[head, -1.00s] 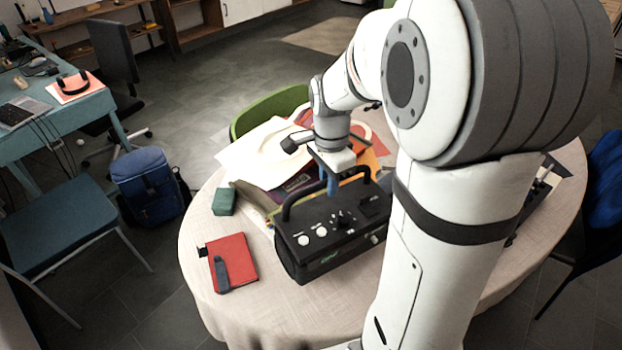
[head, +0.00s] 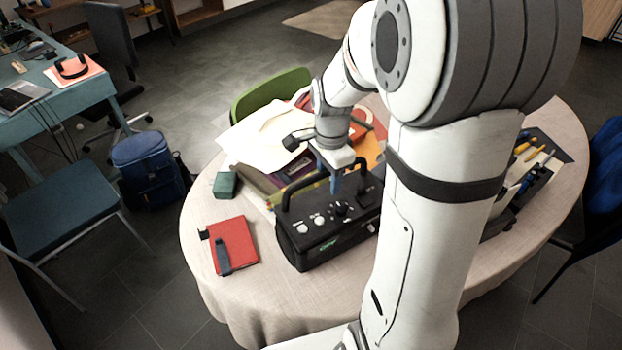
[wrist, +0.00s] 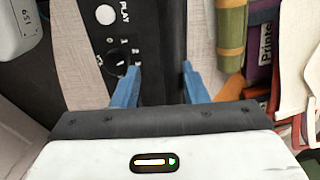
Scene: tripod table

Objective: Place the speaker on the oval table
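The speaker (head: 325,232) is a black box with knobs, white buttons and a raised carry handle (head: 290,190). It stands upright on a rounded table with a beige cloth (head: 290,310); I cannot tell whether this is the oval table. My gripper (head: 335,184) is over the speaker at its handle, blue fingers pointing down. In the wrist view the fingers (wrist: 161,75) are apart, with black speaker parts, probably the handle, between them. A firm grip does not show. The speaker's control panel (wrist: 112,45) shows beside the left finger. My arm hides the speaker's right end.
A red notebook (head: 236,245) and a green box (head: 225,183) lie left of the speaker. Papers (head: 265,140) and books are behind it. A pen tray (head: 525,180) is at the right. A blue backpack (head: 148,172), chair (head: 65,215) and teal desk (head: 75,95) stand left.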

